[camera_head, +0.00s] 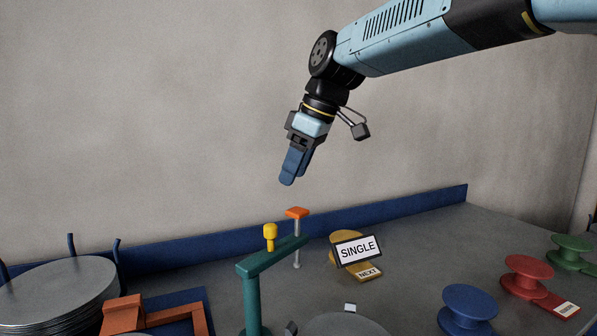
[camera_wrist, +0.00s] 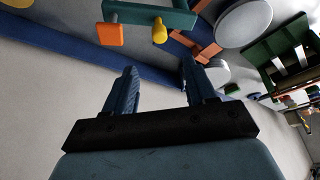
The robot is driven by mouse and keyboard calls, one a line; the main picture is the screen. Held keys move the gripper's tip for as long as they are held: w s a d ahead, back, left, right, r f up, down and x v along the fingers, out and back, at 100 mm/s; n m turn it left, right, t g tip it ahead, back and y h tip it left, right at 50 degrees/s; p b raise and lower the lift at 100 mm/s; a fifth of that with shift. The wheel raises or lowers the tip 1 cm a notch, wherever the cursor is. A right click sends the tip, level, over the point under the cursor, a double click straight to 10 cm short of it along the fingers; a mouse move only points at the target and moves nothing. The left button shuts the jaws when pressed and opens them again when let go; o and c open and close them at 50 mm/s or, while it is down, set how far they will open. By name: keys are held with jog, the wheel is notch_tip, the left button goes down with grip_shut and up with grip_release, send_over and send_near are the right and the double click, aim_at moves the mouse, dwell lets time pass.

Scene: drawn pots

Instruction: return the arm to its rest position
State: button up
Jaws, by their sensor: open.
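My gripper (camera_head: 288,180) hangs in the air above the back of the table, its blue fingers pointing down and slightly left. In the wrist view my gripper (camera_wrist: 158,85) shows its two fingers apart with nothing between them. My arm reaches in from the upper right. Below the fingers stands a teal bracket (camera_head: 252,290) with a yellow knob (camera_head: 270,237) and an orange-topped pin (camera_head: 297,212) on its arm. My gripper is clear of them.
Blue (camera_head: 468,303), red (camera_head: 528,270) and green (camera_head: 570,248) spools stand at right. A stack of grey discs (camera_head: 60,290) is at left. A blue ledge (camera_head: 400,205) runs along the wall.

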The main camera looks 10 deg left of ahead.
jog(key=s+d+f+m+t+h, duration=0.1)
jog(key=s+d+f+m, duration=0.3)
jog(key=d, duration=0.8)
jog(key=s+d+f+m+t+h, duration=0.2)
jog(key=s+d+f+m, duration=0.2)
jog(key=d+m, duration=0.3)
jog(key=s+d+f+m+t+h, duration=0.1)
jog(key=s+d+f+m, duration=0.3)
jog(key=d, duration=1.3)
jog(key=shift+s+d+f+m+t+h, duration=0.3)
jog(key=shift+s+d+f+m+t, duration=0.15)
jog(key=shift+s+m, duration=0.5)
